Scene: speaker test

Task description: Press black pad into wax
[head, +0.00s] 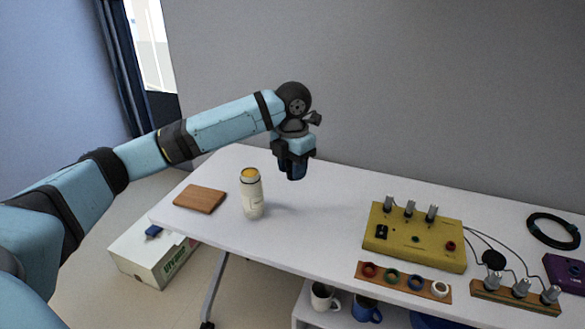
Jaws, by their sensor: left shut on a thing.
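A cream jar (251,198) stands upright on the white table, left of the middle, with an orange-yellow surface, seemingly the wax (250,174), at its open top. My left gripper (293,172) points down, to the right of the jar and apart from it, above the table. It is shut on a small dark thing, likely the black pad, which is mostly hidden by the fingers. My right gripper is not in view.
A brown board (200,198) lies left of the jar. A yellow box with knobs (415,237), a wooden strip with coloured rings (403,282), a round black thing (493,260) and a black cable coil (553,230) lie to the right. The table (325,225) is clear between jar and yellow box.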

